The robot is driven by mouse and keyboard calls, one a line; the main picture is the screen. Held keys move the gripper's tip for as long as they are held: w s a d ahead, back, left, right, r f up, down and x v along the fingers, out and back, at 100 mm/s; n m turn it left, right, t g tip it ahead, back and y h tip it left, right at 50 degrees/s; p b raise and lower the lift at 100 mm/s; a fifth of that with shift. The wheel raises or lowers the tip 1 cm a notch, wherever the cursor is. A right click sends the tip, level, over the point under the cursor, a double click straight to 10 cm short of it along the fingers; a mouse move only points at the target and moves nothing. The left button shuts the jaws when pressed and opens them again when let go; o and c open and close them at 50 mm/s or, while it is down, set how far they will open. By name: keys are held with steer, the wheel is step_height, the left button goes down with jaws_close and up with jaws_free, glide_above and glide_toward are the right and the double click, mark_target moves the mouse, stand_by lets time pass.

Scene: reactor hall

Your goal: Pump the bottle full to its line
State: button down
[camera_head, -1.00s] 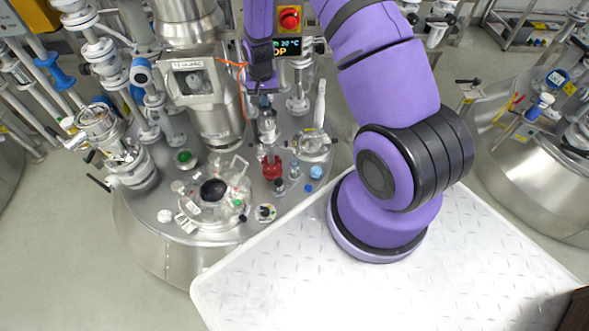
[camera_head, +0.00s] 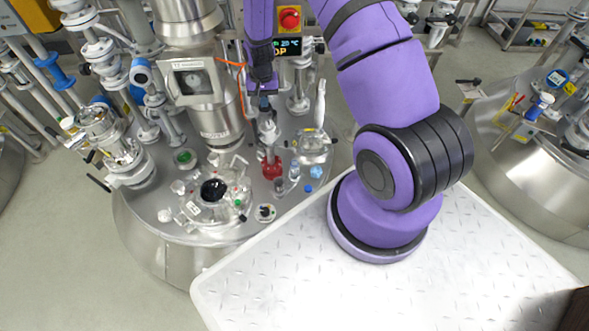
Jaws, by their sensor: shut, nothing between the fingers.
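My gripper (camera_head: 270,147) hangs fingers-down over the reactor lid, shut and empty. Its tips are at the top of a small red fitting (camera_head: 272,170), overlapping it in the picture; I cannot tell whether they touch. A small clear bottle (camera_head: 294,171) stands just right of the red fitting. Another small clear piece (camera_head: 280,187) stands in front of it. The fill line and liquid level are too small to make out. Which part is the pump is not clear from this view.
The round steel reactor lid (camera_head: 165,232) carries a dark sight glass (camera_head: 213,190), valves and a grey instrument housing (camera_head: 190,80). Small blue pieces (camera_head: 316,172) lie right of the bottle. A display with a red button (camera_head: 289,18) is behind. White tread plate (camera_head: 400,290) is in front.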

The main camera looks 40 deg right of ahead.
steer(key=shift+r, duration=2.45)
steer(key=shift+f, duration=3.15)
steer(key=shift+r, duration=3.15)
steer(key=shift+f, duration=0.15)
